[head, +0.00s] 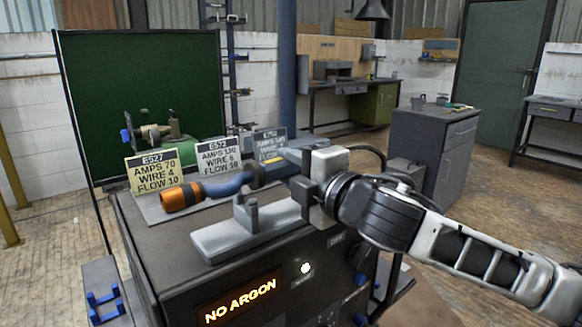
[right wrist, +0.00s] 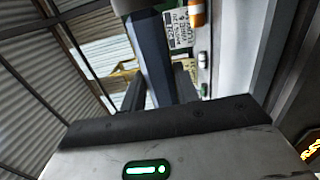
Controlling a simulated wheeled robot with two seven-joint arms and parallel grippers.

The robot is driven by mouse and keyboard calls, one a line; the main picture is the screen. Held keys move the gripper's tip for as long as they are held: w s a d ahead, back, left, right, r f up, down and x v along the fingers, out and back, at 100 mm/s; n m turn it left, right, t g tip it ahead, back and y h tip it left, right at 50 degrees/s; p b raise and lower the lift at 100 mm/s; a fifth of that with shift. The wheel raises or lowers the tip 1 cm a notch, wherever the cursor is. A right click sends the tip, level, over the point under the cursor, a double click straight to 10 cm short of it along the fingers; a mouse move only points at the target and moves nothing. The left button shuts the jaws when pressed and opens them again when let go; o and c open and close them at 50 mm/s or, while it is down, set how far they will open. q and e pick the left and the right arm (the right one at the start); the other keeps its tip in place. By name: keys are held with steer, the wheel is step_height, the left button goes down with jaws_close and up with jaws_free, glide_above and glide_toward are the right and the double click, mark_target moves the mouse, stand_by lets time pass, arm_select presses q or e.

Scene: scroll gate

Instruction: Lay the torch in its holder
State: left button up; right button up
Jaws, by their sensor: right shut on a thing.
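The torch (head: 222,188) has a blue handle, an orange nozzle end pointing left and a dark rear end. It is above the dark cabinet top, in front of the cards. My right gripper (head: 262,172) comes in from the right and is shut on the torch near its dark rear end. In the right wrist view a dark blue-grey length (right wrist: 150,60) shows by the fingers. A pair of blue cradles (head: 105,305) on a low side shelf at the lower left looks like the holder; both are empty. My left gripper is not in view.
The dark cabinet (head: 160,250) shows a lit "NO ARGON" sign. A grey plate with an upright post (head: 215,240) lies on its top. A yellow card (head: 152,175) and two grey-white cards stand behind. A green screen (head: 100,95) is at the back left.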

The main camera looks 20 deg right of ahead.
mark_target(291, 212)
steer(key=shift+f+b, duration=0.65)
steer(key=shift+f, duration=0.3)
steer(key=shift+p, duration=0.3)
steer(key=shift+f+b, duration=0.5)
steer(key=shift+f, duration=0.3)
stand_by(0.4)
